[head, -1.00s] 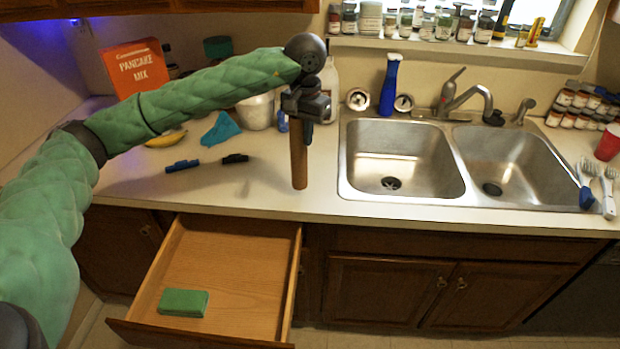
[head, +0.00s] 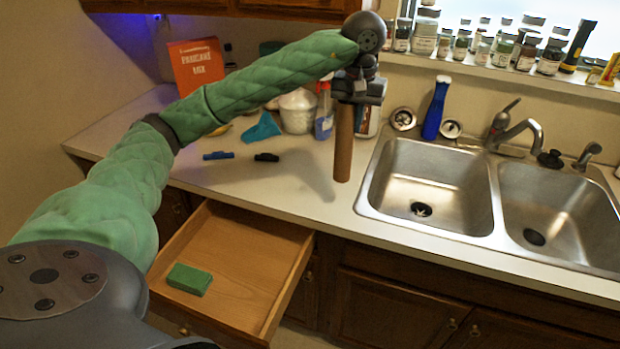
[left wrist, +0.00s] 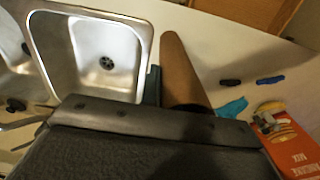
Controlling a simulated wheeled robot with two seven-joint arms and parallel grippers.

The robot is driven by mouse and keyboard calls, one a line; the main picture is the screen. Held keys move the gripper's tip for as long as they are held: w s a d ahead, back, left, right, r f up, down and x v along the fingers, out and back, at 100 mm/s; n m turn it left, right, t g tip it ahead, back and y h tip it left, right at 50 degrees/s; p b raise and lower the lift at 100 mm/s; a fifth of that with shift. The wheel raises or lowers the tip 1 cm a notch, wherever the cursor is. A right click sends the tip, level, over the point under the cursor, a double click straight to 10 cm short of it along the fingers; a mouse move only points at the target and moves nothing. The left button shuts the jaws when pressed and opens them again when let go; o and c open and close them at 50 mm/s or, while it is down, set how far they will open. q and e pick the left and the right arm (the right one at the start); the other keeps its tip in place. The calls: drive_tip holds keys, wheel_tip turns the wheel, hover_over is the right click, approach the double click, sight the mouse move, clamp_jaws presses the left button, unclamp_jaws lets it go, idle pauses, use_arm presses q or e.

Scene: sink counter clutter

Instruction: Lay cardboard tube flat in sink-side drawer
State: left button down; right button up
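The brown cardboard tube (head: 343,145) hangs upright under my left gripper (head: 350,103), above the counter just left of the sink. My left gripper is shut on its upper end. In the left wrist view the tube (left wrist: 181,75) sticks out past the dark gripper body, which hides its near end. The wooden drawer (head: 290,297) is pulled open below the counter, left of the sink. A green block (head: 189,279) lies inside it toward the front left; the rest of its floor is bare. My right gripper is not in view.
The double sink (head: 430,190) is right of the tube. Blue (head: 218,155) and black (head: 266,157) small items lie on the counter, with a blue cloth (head: 262,128) behind them. A pancake mix box (head: 197,65) and spray bottle (head: 324,110) stand at the back. The front counter is clear.

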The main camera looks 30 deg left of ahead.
use_arm(q)
drive_tip(key=w+a+f+p, duration=0.3)
drive_tip(key=a+f+p, duration=0.5)
drive_tip(key=a+f, duration=0.3)
drive_tip(key=shift+w+a, duration=0.3)
drive_tip(key=shift+w, duration=0.1)
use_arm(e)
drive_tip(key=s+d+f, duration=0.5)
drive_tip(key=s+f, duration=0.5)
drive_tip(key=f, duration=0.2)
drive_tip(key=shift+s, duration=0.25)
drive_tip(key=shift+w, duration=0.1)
use_arm(q)
drive_tip(key=shift+f, duration=0.1)
drive_tip(key=c, duration=1.7)
unclamp_jaws()
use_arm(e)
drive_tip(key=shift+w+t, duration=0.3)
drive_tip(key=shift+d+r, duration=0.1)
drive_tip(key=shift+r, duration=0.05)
